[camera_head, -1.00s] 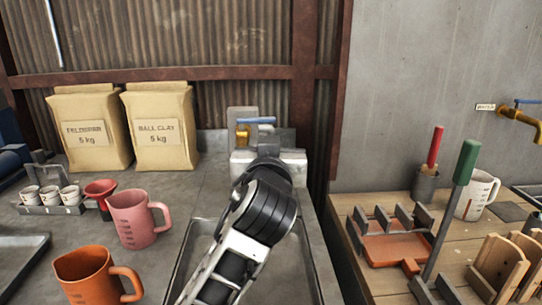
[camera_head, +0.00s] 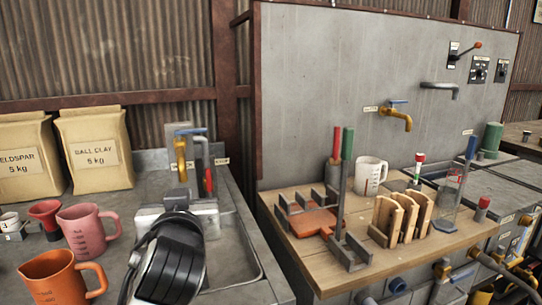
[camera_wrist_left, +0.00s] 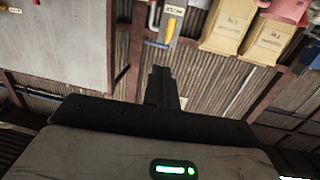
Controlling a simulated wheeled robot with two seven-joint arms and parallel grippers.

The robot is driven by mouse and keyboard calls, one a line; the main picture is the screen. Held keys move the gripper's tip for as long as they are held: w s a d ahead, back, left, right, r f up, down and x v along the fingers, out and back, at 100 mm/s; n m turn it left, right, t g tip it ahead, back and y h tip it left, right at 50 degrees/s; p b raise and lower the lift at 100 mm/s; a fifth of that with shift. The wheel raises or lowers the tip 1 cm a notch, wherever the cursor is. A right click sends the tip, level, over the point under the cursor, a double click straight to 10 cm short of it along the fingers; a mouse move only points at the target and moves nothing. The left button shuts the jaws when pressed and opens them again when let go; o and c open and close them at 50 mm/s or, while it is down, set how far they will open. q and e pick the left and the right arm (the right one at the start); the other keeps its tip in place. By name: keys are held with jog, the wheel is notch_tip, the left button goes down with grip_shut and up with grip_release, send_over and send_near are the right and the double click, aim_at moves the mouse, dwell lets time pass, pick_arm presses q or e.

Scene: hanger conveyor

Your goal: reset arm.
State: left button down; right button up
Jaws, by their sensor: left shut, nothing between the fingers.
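My left arm comes up from the bottom in the head view, left of centre, over the metal sink tray, with its black ringed wrist foremost. The pale body of my left gripper shows beyond that wrist, and its fingertips are hard to make out there. In the left wrist view my left gripper (camera_wrist_left: 162,85) is shut, its two dark fingers together with nothing between them. It points toward the corrugated wall. My right gripper is in neither view.
An orange jug (camera_head: 58,278), a pink jug (camera_head: 84,229) and clay bags (camera_head: 95,148) stand left of the arm. A yellow-bodied tap (camera_head: 180,160) is behind it.

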pick_arm(q)
jog(key=s+a+f+m+g+h, duration=0.1)
jog(key=s+a+f+g, duration=0.2)
jog(key=f, duration=0.6)
jog(key=s+a+f+m+g+h, duration=0.1)
jog(key=s+f+g, duration=0.3)
jog(key=f, duration=0.5)
jog(key=s+a+f+m+g+h, duration=0.1)
jog(key=s+f+g, duration=0.2)
jog(key=s+f, duration=0.5)
jog(key=s+a+f+m+g+h, duration=0.1)
jog(key=s+f+g, duration=0.25)
jog(key=s, duration=0.85)
jog(key=w+d+f+m+t+h, duration=0.1)
jog(key=w+d+f+t+h, duration=0.2)
jog(key=w+d+f+t, duration=0.2)
jog(key=shift+d+f+t, duration=0.7)
jog(key=shift+f+t, duration=0.25)
jog(key=shift+t, duration=0.2)
